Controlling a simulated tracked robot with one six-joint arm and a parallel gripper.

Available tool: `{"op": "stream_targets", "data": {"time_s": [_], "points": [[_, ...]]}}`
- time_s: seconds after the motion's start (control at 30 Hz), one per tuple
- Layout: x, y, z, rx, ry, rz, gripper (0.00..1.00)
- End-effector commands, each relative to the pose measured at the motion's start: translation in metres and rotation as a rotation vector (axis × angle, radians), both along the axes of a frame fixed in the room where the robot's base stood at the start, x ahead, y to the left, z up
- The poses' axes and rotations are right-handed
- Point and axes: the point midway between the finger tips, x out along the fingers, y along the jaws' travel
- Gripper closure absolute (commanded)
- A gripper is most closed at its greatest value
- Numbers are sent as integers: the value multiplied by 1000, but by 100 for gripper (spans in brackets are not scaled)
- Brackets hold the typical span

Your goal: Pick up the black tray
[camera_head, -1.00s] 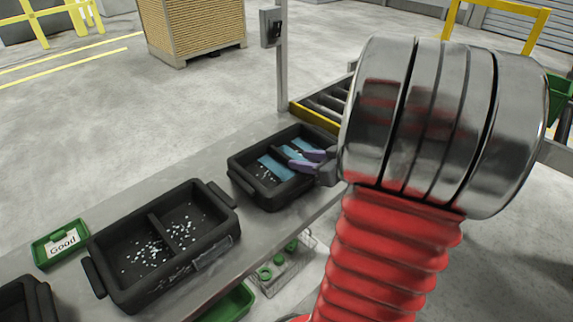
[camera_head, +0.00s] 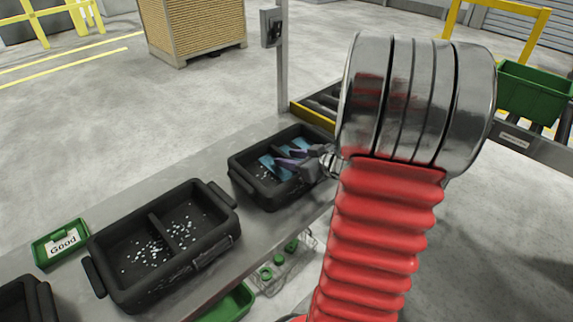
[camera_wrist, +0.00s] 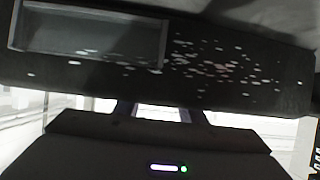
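Black trays stand on the grey bench. One black tray (camera_head: 246,184), farther back, holds blue pieces (camera_head: 270,168) and small white bits. A nearer black tray (camera_head: 140,240) has a divider, two side handles and white bits inside. In the wrist view a dark tray (camera_wrist: 225,85) with white bits fills the upper part, beyond my two spread fingers (camera_wrist: 155,112).
A small green tray labelled "Good" (camera_head: 60,243) lies left of the nearer tray. Part of another black tray (camera_head: 25,300) shows at bottom left. A post with a switch box (camera_head: 271,28) stands behind the bench. A green bin (camera_head: 535,92) is at right.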

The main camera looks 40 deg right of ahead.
Motion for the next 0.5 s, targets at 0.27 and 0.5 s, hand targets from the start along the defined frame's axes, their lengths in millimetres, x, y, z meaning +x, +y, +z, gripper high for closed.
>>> {"op": "stream_targets", "data": {"time_s": [0.27, 0.5], "points": [[7, 0, -4, 0, 1, -1, 64], [7, 0, -4, 0, 1, -1, 64]]}}
